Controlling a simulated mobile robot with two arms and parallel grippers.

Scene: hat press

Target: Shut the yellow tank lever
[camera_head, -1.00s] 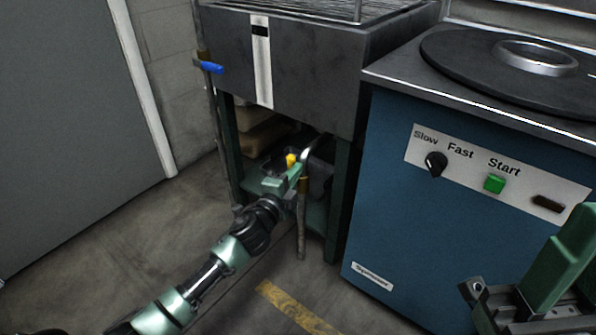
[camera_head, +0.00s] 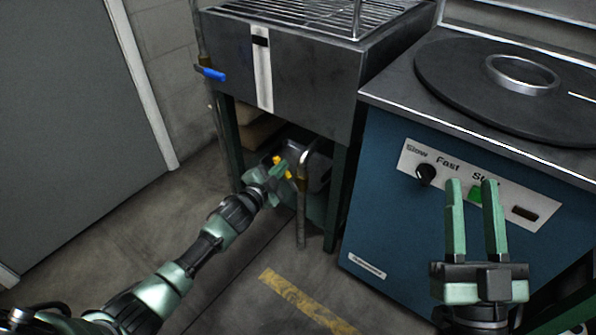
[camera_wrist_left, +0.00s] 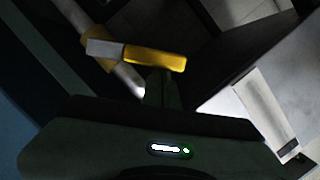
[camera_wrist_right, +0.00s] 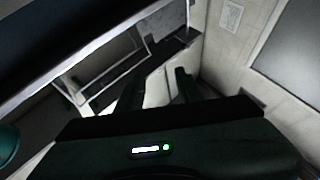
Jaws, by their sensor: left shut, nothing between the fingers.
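The yellow tank lever (camera_head: 283,167) is on the metal pipe under the steel sink unit, in the dark space between its legs. In the left wrist view the lever (camera_wrist_left: 155,56) lies roughly crosswise just beyond the fingertips. My left gripper (camera_head: 277,173) is beside the lever, with its fingers shut and nothing between them. Whether they touch the lever, I cannot tell. The fingers partly hide the lever in the head view. My right gripper (camera_head: 473,186) is open and empty in front of the blue machine's control panel.
The blue machine (camera_head: 385,230) stands to the right of the sink unit (camera_head: 310,75). A blue-handled valve (camera_head: 210,73) is on a pipe at the unit's left. Open floor (camera_head: 120,225) lies to the left.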

